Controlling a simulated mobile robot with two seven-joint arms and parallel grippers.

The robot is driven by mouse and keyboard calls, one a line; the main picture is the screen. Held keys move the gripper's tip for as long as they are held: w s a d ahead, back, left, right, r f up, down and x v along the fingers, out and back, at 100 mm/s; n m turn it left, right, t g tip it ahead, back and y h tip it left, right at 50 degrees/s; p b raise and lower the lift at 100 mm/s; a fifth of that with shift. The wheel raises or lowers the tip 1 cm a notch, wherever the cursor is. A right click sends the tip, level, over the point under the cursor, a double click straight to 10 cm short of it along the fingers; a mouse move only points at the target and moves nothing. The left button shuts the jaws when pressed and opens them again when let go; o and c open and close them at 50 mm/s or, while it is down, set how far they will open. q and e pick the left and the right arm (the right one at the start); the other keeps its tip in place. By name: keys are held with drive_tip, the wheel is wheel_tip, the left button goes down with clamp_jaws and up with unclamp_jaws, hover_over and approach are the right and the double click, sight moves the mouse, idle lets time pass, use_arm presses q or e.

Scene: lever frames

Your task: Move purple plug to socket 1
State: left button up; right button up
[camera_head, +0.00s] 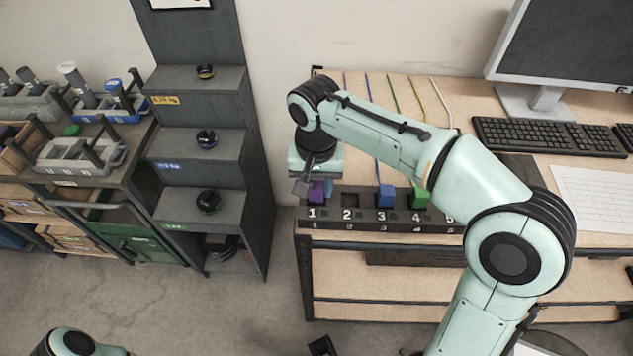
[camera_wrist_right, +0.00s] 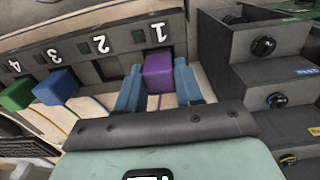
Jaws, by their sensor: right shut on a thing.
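The purple plug (camera_head: 317,192) is at socket 1, the leftmost socket of the dark numbered socket strip (camera_head: 345,214) on the desk. My right gripper (camera_head: 316,180) points down over it. In the right wrist view, the blue fingers (camera_wrist_right: 158,84) are shut on both sides of the purple plug (camera_wrist_right: 158,68), which lines up with the label 1. I cannot tell how deep the plug sits. Socket 2 (camera_head: 350,200) is empty. The blue plug (camera_head: 385,196) is at socket 3 and the green plug (camera_head: 419,196) at socket 4.
Coloured cords run across the back of the desk (camera_head: 330,88). A keyboard (camera_head: 545,134) and monitor (camera_head: 570,45) stand to the right. A grey stepped shelf (camera_head: 195,145) with small dark round items stands left of the desk. My right arm hides part of the strip's right end.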

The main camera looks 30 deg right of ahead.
drive_tip(key=shift+f, duration=0.2)
idle(0.6)
drive_tip(key=o, duration=1.5)
use_arm(q)
drive_tip(key=shift+r, duration=0.1)
use_arm(e)
drive_tip(key=shift+r, duration=0.15)
drive_tip(key=shift+r+p, duration=1.85)
drive_tip(key=shift+r, duration=0.1)
drive_tip(key=shift+r+p, duration=1.15)
drive_tip(key=shift+r, duration=0.3)
use_arm(q)
wheel_tip(320, 180, up, 6)
drive_tip(key=w, duration=0.2)
drive_tip(key=shift+w, duration=0.35)
drive_tip(key=shift+r, duration=0.1)
